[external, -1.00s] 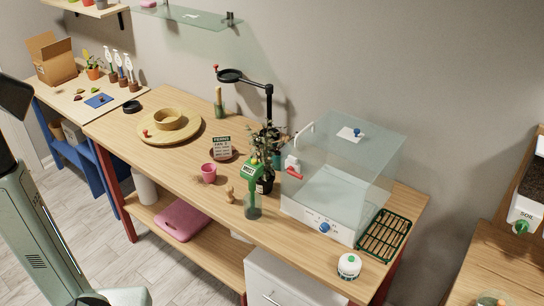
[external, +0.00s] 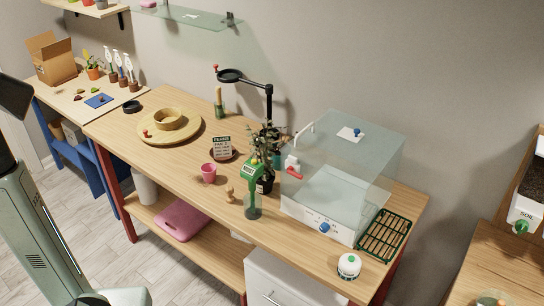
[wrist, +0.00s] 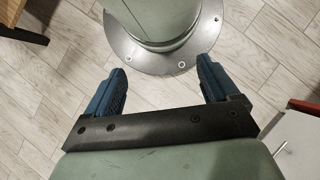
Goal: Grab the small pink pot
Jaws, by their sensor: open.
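The small pink pot (external: 208,174) stands upright on the wooden workbench (external: 180,170), near its front edge in the external view. Nothing touches it that I can see. My gripper shows in the wrist view (wrist: 160,82) with its two blue fingers wide apart and nothing between them. It points down toward the floor and my own round base plate, away from the bench top. In the external view my arm stands at the left, and the gripper itself does not show. The pot is not in the wrist view.
Right of the pot stand a small wooden tool (external: 229,195), a green-topped bottle (external: 252,191) and a dark potted plant. A round wooden turntable (external: 190,130) is at left, a clear propagation box (external: 340,180) at right. Bench space left of the pot is clear.

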